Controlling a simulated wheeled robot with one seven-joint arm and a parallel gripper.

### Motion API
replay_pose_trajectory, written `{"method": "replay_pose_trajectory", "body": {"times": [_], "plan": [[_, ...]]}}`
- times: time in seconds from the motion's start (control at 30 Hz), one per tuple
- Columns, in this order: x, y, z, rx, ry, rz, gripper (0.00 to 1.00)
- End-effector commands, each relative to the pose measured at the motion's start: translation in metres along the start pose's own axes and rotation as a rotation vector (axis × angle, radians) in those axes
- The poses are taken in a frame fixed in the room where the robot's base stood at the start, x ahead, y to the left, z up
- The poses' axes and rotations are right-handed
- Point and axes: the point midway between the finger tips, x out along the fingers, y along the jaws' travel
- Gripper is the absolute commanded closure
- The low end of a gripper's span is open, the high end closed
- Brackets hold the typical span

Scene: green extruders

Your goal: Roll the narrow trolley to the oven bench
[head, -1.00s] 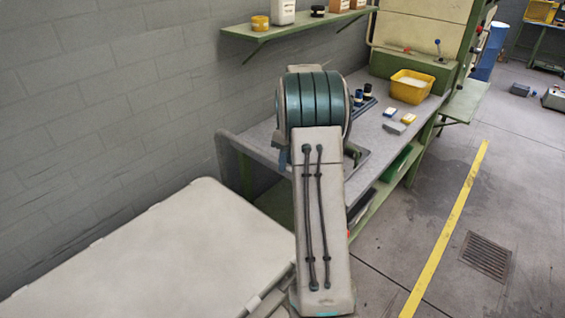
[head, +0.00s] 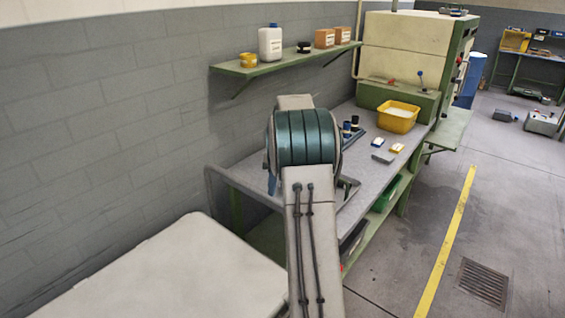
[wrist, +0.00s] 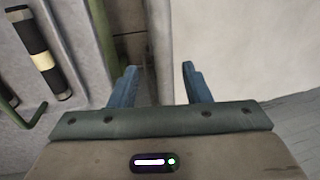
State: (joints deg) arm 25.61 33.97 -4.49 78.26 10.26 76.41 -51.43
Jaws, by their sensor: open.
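The oven bench, with a long grey top (head: 238,176) and green frame, runs along the wall toward the cream oven (head: 390,48). A grey rounded rail (head: 209,190) stands at its near left end. I cannot tell whether that rail belongs to the narrow trolley or the bench; no separate trolley is clearly visible.
A pale flat top (head: 165,275) fills the lower left. A yellow tub (head: 397,117) and small items stand on the bench. A wall shelf (head: 285,62) hangs above. Open floor with a yellow line (head: 447,240) and a drain grate (head: 483,283) lies right.

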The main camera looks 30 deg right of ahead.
Motion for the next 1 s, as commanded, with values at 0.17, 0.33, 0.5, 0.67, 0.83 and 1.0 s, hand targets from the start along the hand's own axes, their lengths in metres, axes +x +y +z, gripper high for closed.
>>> {"method": "replay_pose_trajectory", "body": {"times": [0.17, 0.33, 0.5, 0.67, 0.83, 1.0], "plan": [[-0.045, 0.002, 0.000, 0.000, 0.005, 0.006, 0.56], [-0.078, 0.002, 0.001, 0.003, 0.004, 0.005, 0.56], [-0.097, 0.002, 0.001, 0.003, 0.002, 0.003, 0.56], [-0.104, 0.002, 0.001, 0.003, 0.002, 0.003, 0.56], [-0.104, 0.002, 0.001, 0.003, 0.001, 0.002, 0.56], [-0.104, 0.002, 0.001, 0.003, 0.001, 0.002, 0.56]]}}
